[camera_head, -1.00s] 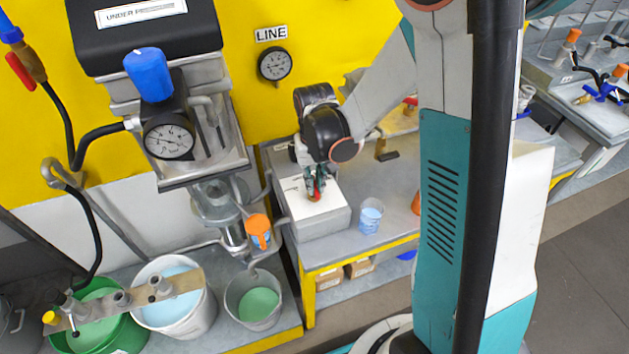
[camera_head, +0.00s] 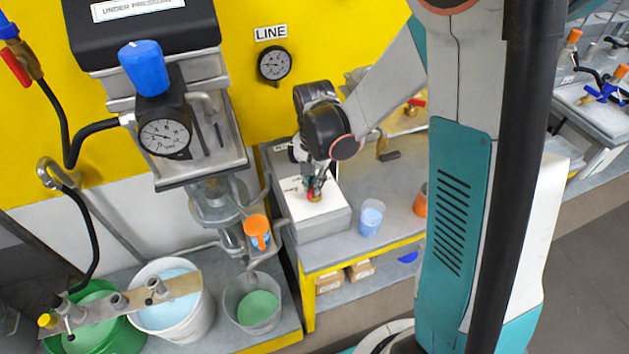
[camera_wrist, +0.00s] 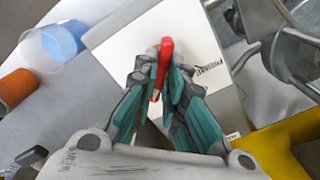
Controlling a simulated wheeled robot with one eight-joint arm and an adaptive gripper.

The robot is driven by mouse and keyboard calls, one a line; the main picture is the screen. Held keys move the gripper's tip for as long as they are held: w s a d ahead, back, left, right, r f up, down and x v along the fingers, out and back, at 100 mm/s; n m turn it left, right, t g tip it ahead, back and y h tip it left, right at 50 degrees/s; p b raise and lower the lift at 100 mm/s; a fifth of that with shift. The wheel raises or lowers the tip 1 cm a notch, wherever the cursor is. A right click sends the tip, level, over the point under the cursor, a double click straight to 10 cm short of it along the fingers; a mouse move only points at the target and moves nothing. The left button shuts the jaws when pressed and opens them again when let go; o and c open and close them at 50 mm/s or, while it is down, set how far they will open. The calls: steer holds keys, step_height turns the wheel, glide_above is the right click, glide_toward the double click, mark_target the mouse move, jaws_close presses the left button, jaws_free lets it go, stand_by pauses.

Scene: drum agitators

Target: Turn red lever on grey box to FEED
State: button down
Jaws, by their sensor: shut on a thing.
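The grey box (camera_head: 318,226) with a white top plate stands on the bench below the line gauge. In the wrist view, the red lever (camera_wrist: 164,60) lies on the white plate (camera_wrist: 205,40), its rounded end beyond my fingertips. My gripper (camera_head: 315,188) is over the middle of the plate, pointing down. In the wrist view its teal fingers (camera_wrist: 168,85) are closed around the lever. Dark lettering on the plate shows beside the lever but is too small and partly covered to read surely. The lever's pivot is hidden by the fingers.
A clear cup of blue liquid (camera_head: 371,217) and an orange cup (camera_head: 420,200) stand right of the box. The bench's yellow edge (camera_head: 365,255) runs in front.

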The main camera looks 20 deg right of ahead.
stand_by(0.5)
steer(key=c, duration=1.7)
jaws_free()
steer(key=shift+o, duration=0.2)
step_height(320, 180, up, 12)
